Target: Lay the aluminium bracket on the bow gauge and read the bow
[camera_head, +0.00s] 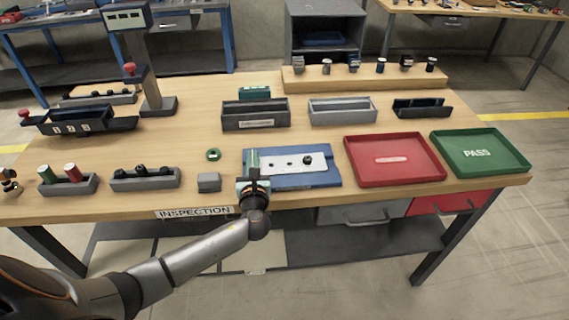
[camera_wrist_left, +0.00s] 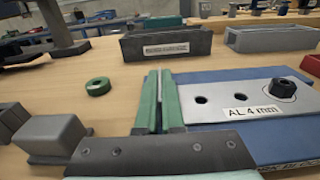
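The aluminium bracket (camera_head: 285,163) is a pale flat plate with holes, a black hex piece and an "AL 4 mm" label (camera_wrist_left: 250,111). It lies on a blue mat (camera_head: 317,180) at the table's front middle. My left gripper (camera_head: 252,162) is at its left end. In the wrist view its green fingers (camera_wrist_left: 158,100) stand close together on a thin pale upright strip, apparently the bracket's end flange. A grey column stand (camera_head: 144,70) with a display and red knob is at the left; I cannot tell whether it is the bow gauge. My right gripper is not in view.
A green ring (camera_head: 213,155) and grey block (camera_head: 208,182) are left of the mat. A red tray (camera_head: 352,168) and green PASS tray (camera_head: 447,166) are at right. Grey bins (camera_head: 340,118) stand behind.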

